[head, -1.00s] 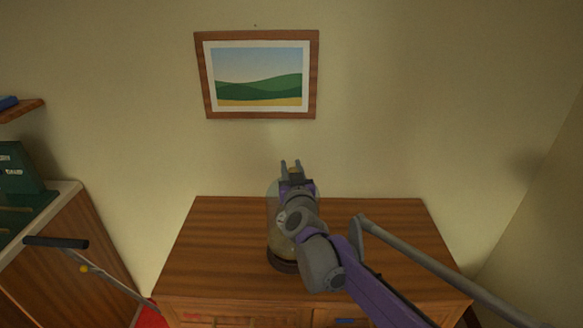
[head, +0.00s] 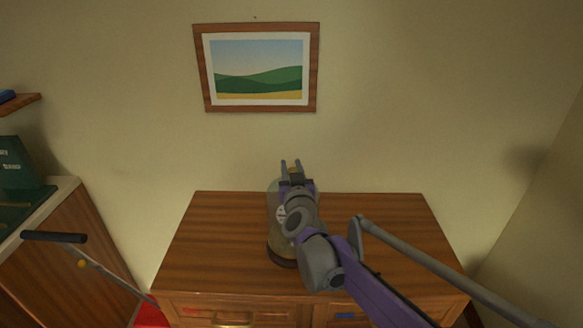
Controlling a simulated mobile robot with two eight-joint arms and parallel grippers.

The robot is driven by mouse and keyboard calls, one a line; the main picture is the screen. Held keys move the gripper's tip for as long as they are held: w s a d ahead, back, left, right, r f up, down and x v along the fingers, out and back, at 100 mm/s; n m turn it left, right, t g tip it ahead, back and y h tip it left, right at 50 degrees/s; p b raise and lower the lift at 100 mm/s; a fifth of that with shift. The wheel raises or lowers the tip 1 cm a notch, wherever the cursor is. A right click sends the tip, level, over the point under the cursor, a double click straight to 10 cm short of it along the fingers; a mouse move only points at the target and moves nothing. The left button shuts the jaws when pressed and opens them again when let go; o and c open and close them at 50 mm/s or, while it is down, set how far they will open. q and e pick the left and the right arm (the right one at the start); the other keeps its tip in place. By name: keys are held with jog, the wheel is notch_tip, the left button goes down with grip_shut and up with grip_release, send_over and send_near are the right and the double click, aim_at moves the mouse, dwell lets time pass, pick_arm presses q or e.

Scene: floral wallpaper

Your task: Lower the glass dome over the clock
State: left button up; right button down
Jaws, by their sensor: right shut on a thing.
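The clear glass dome (head: 272,203) shows over the dresser, to the left of my right arm, which covers much of it. A small yellowish knob at its top shows between the fingertips of my right gripper (head: 291,166), which is shut on it. Part of the clock (head: 281,214), with a pale face, shows through the glass, so the dome is around it in this view. A dark round base (head: 283,257) is below. I cannot tell whether the dome's rim touches the base. My left gripper is not in view.
The wooden dresser (head: 215,235) has clear top on both sides of the base. A framed landscape (head: 257,69) hangs on the wall behind. At left are a wooden cabinet (head: 65,255), a green box (head: 20,168) and a black-gripped handle (head: 55,237).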

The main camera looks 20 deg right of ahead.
jog(key=shift+f+b, duration=0.55)
jog(key=shift+f, duration=0.35)
jog(key=c, duration=0.5)
grip_release()
jog(key=shift+s, duration=0.1)
